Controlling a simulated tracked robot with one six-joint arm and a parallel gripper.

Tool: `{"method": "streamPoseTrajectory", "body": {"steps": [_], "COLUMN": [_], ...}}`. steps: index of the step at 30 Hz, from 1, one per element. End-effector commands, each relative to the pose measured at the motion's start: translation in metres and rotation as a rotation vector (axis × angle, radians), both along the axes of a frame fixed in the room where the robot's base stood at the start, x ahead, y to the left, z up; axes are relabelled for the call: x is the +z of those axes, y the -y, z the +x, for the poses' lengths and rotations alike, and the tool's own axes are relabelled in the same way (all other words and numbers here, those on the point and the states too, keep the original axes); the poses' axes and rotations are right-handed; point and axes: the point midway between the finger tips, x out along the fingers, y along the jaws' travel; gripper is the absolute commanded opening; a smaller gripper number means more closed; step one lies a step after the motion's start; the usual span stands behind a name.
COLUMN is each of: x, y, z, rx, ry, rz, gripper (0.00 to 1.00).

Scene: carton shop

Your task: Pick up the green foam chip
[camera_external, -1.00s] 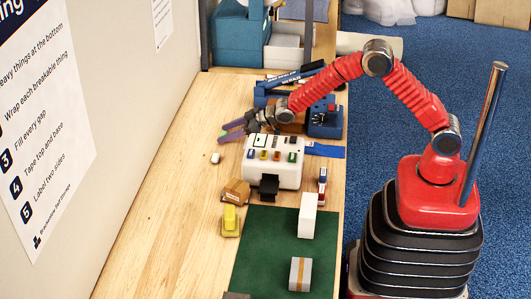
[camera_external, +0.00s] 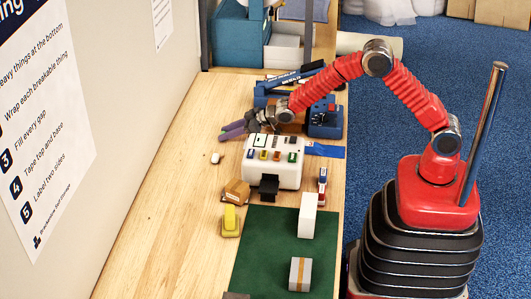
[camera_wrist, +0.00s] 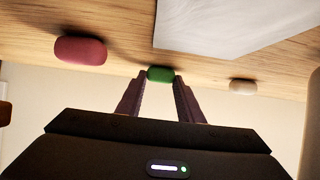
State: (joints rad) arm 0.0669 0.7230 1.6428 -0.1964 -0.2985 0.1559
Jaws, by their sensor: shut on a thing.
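The green foam chip (camera_wrist: 160,74) is a small rounded piece in the wrist view. It sits between the tips of my gripper's (camera_wrist: 160,83) two purple fingers, which are shut on it. In the external view my gripper (camera_external: 224,133) reaches left over the wooden bench, behind the white device; the green chip is hidden there. Whether the chip still touches the bench is hard to tell.
In the wrist view a dark pink chip (camera_wrist: 80,49) lies to the left and a beige chip (camera_wrist: 243,86) to the right. The white device (camera_external: 274,178) with coloured buttons stands close to my gripper. The bench's left side is mostly clear.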

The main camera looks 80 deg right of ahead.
Motion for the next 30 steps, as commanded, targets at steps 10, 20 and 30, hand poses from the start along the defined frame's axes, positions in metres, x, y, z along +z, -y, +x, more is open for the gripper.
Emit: {"method": "streamPoseTrajectory", "body": {"steps": [10, 20, 30], "x": [0.003, 0.045, 0.092], "y": [0.000, 0.000, 0.000], "z": [0.000, 0.001, 0.000], "rx": [0.000, 0.002, 0.002], "ry": [0.001, 0.004, 0.002], "rz": [0.000, -0.001, 0.000], "gripper": [0.12, 0.12, 0.12]}}
